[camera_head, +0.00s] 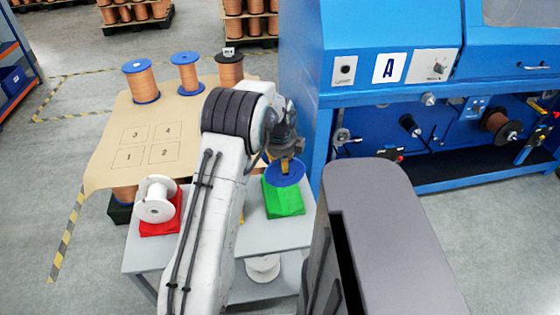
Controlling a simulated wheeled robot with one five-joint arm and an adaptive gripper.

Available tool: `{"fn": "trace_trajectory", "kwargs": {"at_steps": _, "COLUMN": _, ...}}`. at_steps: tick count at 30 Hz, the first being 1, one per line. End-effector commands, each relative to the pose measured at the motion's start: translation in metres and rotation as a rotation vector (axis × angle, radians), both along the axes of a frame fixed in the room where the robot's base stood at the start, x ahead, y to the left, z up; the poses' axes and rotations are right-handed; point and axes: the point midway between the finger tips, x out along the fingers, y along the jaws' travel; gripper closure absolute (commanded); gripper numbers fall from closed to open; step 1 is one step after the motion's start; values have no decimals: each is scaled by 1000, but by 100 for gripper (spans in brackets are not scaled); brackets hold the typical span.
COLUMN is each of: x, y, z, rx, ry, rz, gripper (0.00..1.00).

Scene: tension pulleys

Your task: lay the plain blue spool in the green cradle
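The blue spool (288,178) is at the green cradle (284,203), on the right part of the grey table. One round blue flange faces up toward the camera and overlaps the cradle's back part. Whether the spool rests in the cradle or hangs just above it cannot be told. My gripper (286,163) reaches down from behind my arm, with its fingertips at the top of the spool. The fingers are small and partly hidden, so their grip on the spool is unclear.
A white spool (155,200) sits in a red cradle (161,226) on the table's left. Another white spool (263,268) is on the lower shelf. Copper spools with blue flanges (142,82) stand on cardboard (112,125) behind. The blue machine (318,60) rises close on the right.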

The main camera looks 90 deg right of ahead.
Motion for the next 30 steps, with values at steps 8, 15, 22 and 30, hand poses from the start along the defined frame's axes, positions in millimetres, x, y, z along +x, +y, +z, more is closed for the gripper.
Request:
{"fn": "trace_trajectory", "kwargs": {"at_steps": 8, "x": -1, "y": -2, "z": -5, "rx": -10, "ry": 3, "rz": 0, "gripper": 100}}
{"fn": "trace_trajectory", "kwargs": {"at_steps": 15, "x": -1, "y": -3, "z": -20, "rx": -10, "ry": 3, "rz": 0, "gripper": 100}}
{"fn": "trace_trajectory", "kwargs": {"at_steps": 22, "x": -1, "y": -2, "z": -37, "rx": -10, "ry": 3, "rz": 0, "gripper": 100}}
{"fn": "trace_trajectory", "kwargs": {"at_steps": 30, "x": -1, "y": -2, "z": -56, "rx": -10, "ry": 3, "rz": 0, "gripper": 100}}
